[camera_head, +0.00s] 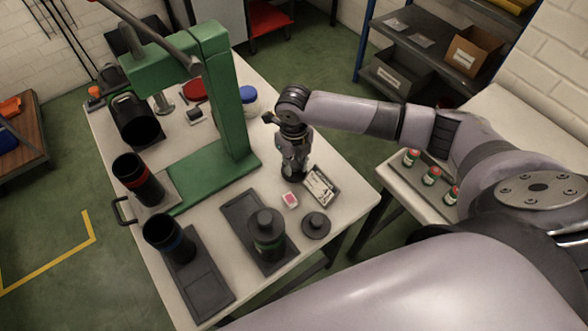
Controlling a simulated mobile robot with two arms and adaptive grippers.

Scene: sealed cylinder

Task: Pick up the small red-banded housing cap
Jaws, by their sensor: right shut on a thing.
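My right gripper (293,172) points down at the table, right of the green press, and is shut on a small dark thing. The thing is mostly hidden by the fingers; it seems to be the housing cap, but I cannot make out a red band on it. A black cylinder housing with a red band (137,178) stands open-topped at the left of the table. A round dark cap (316,225) lies on the table near the right edge, apart from the gripper. My left gripper is not in view.
The green press (225,95) stands close left of my right gripper. A blue-banded cylinder (168,238) and a dark capped cylinder (268,232) stand on trays in front. Red-topped jars (431,176) stand right.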

